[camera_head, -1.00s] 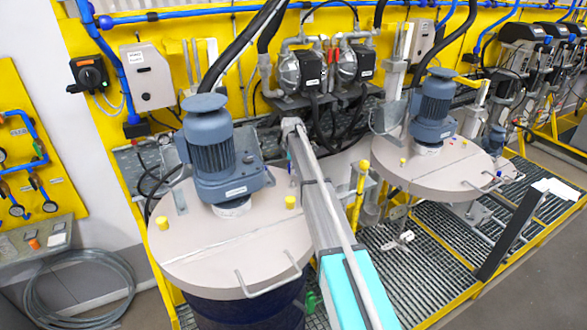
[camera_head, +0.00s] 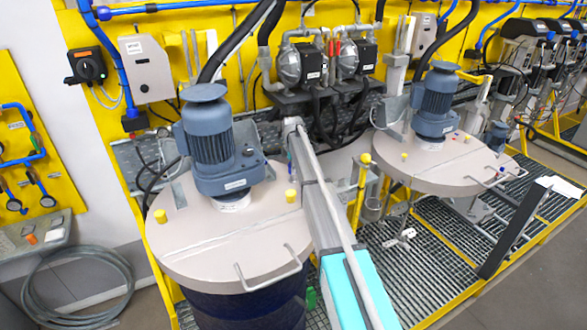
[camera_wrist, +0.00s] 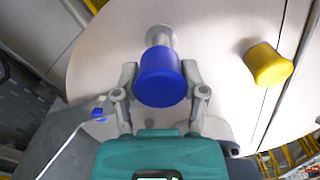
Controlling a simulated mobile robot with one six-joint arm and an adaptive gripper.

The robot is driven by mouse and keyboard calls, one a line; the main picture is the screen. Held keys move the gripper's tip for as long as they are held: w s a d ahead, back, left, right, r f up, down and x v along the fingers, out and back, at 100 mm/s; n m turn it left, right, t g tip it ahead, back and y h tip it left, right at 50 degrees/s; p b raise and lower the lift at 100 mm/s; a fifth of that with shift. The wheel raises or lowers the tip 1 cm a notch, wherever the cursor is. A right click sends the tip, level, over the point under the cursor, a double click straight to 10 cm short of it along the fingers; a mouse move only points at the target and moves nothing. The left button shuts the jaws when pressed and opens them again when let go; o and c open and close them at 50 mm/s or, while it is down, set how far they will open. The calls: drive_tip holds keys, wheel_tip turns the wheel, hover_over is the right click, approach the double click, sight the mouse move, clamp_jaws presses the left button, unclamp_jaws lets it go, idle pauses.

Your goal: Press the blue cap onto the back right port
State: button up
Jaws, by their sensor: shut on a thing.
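In the wrist view the blue cap (camera_wrist: 161,79) sits between the two grey fingers of my gripper (camera_wrist: 160,73), which is shut on it. A pale grey stub with a round flange (camera_wrist: 160,36) shows just beyond the cap, over the beige drum lid (camera_wrist: 95,55). The cap overlaps the stub's near end in this view, and I cannot tell whether they touch. In the head view I cannot make out my gripper or the cap.
A yellow cap (camera_wrist: 268,65) stands right of the blue cap. The head view shows a near drum lid (camera_head: 215,255) with a motor (camera_head: 212,145), yellow caps (camera_head: 291,196) and a wire handle (camera_head: 268,272). A second lidded drum (camera_head: 445,170) stands to the right.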

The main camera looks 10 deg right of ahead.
drive_tip(key=shift+f+b, duration=0.7)
idle(0.7)
drive_tip(key=shift+f+b, duration=0.7)
drive_tip(key=shift+f, duration=0.05)
drive_tip(key=shift+s+f+b, duration=0.1)
drive_tip(key=shift+f+b, duration=0.55)
drive_tip(key=shift+b, duration=0.05)
idle(1.0)
drive_tip(key=shift+f, duration=0.1)
drive_tip(key=c, duration=0.3)
drive_tip(key=o, duration=1.2)
drive_tip(key=shift+r+p, duration=1.95)
drive_tip(key=shift+r, duration=0.05)
